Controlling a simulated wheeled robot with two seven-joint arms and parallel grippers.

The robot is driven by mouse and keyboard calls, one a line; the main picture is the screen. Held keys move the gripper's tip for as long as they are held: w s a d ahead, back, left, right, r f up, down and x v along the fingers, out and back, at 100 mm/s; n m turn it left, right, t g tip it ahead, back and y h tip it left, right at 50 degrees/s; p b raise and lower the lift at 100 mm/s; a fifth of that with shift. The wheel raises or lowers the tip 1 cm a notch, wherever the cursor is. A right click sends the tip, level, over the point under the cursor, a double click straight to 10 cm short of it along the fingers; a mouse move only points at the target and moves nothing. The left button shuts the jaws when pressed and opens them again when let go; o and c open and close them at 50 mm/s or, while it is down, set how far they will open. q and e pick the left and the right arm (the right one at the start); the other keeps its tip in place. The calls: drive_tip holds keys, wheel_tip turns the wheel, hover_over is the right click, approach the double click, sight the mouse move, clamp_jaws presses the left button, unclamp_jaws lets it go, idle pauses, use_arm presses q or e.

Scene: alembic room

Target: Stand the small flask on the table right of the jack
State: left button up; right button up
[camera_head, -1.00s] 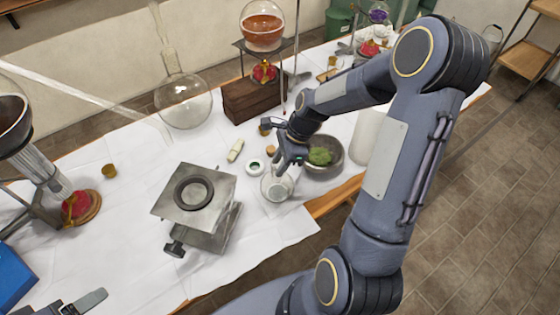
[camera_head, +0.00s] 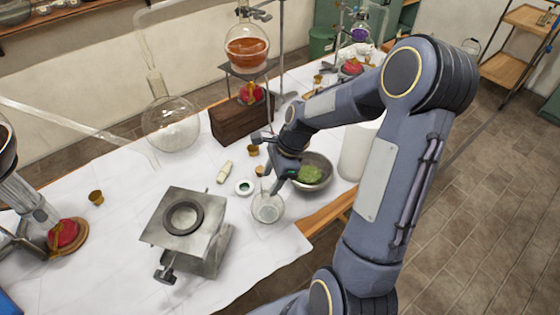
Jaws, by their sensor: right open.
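The small flask (camera_head: 267,210) is clear glass and stands on the white-covered table to the right of the jack, near the front edge. The jack (camera_head: 190,240) is a grey metal lab jack with a dark ring on its top plate. My right gripper (camera_head: 277,184) is open, just above and behind the flask's body, at its upper part. The flask's neck is hard to make out against the fingers; I cannot tell whether they touch it. My left gripper is out of view.
A metal bowl with green matter (camera_head: 313,173) stands close right of the flask. A large round flask (camera_head: 171,128) and a wooden block (camera_head: 240,121) stand farther back.

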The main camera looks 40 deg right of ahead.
drive_tip(key=s+r+n+t, duration=0.1)
drive_tip(key=s+r+n, duration=0.35)
drive_tip(key=r, duration=0.85)
drive_tip(key=s+a+n+t, duration=0.3)
drive_tip(key=s+a+n, duration=0.5)
drive_tip(key=s+n, duration=0.5)
drive_tip(key=n, duration=0.2)
drive_tip(key=shift+s+n, duration=0.3)
drive_tip(key=shift+n, duration=0.05)
